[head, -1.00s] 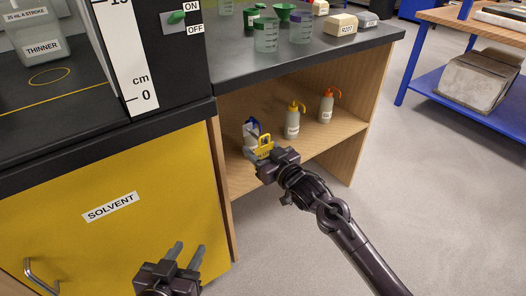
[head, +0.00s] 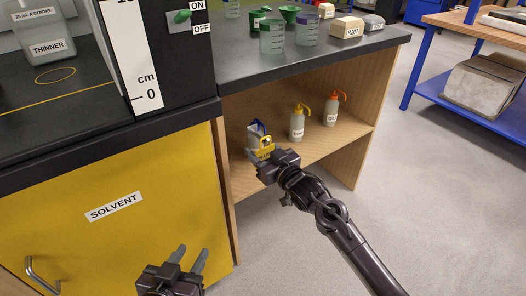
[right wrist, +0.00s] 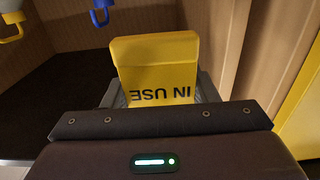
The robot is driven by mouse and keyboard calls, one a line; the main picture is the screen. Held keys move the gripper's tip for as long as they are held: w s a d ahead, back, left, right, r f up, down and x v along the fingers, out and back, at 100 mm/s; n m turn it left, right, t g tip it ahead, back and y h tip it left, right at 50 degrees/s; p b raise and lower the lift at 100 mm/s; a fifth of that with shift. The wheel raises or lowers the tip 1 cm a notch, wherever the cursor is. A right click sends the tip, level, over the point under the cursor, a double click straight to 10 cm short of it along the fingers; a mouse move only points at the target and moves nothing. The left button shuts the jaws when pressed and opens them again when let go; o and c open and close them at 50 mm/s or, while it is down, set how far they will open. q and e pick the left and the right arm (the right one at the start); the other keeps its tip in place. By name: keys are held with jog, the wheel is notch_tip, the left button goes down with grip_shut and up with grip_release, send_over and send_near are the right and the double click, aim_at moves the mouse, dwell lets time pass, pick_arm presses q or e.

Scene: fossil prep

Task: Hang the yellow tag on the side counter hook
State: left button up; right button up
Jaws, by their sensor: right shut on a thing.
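The yellow tag (head: 265,151) is between the fingers of my right gripper (head: 262,158), in front of the open shelf under the side counter (head: 300,62). In the right wrist view the tag (right wrist: 155,70) is a yellow block reading "IN USE" upside down, with a finger on either side of it. My right gripper is shut on it. My left gripper (head: 190,256) is open and empty, low in front of the yellow solvent cabinet (head: 90,225). I cannot make out the hook in either view.
On the shelf, a blue-topped bottle (head: 254,134) stands close behind the tag. A yellow-topped bottle (head: 297,125) and an orange-topped bottle (head: 331,110) stand further right. Beakers (head: 271,38) and boxes (head: 347,27) are on the counter.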

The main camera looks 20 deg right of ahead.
jog(key=shift+w, duration=0.1)
dwell(0.3)
jog(key=shift+w+a, duration=0.15)
jog(key=shift+w, duration=0.2)
jog(key=o, duration=1.5)
jog(key=p+v, duration=0.5)
jog(key=v, duration=0.2)
jog(key=shift+s+r, duration=0.15)
jog(key=shift+s, duration=0.35)
